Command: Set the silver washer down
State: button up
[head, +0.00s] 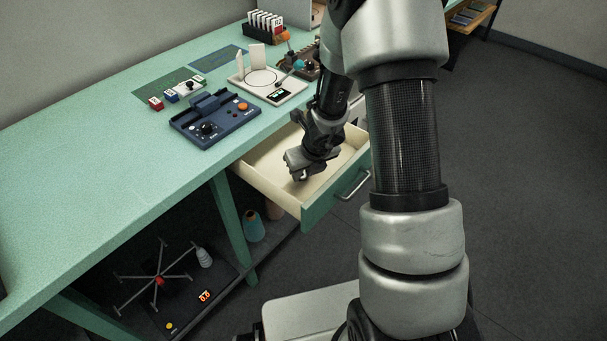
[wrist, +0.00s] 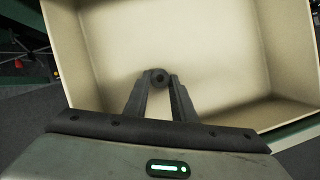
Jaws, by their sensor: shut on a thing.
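My gripper (wrist: 160,82) reaches down into the open drawer, and its fingertips come together on a small dark ring, which I take for the silver washer (wrist: 160,77). The washer looks dark here rather than silver. The cream-lined drawer (head: 262,178) with a green front is pulled out under the bench. Its bare floor also shows in the wrist view (wrist: 220,55). I cannot tell whether the washer touches the drawer floor. In the head view my gripper (head: 300,176) is over the drawer, and the washer is hidden.
The green bench (head: 110,165) carries a blue control box (head: 215,118), a white scale-like device (head: 268,84) and a rack of cards (head: 265,25). Below stand a winder with spokes (head: 160,280) and a blue cone (head: 254,226). The drawer walls surround my gripper; the visible drawer floor is clear.

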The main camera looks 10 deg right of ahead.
jog(key=shift+f, duration=0.2)
jog(key=o, duration=1.1)
jog(key=shift+r, duration=0.1)
jog(key=shift+c, duration=0.2)
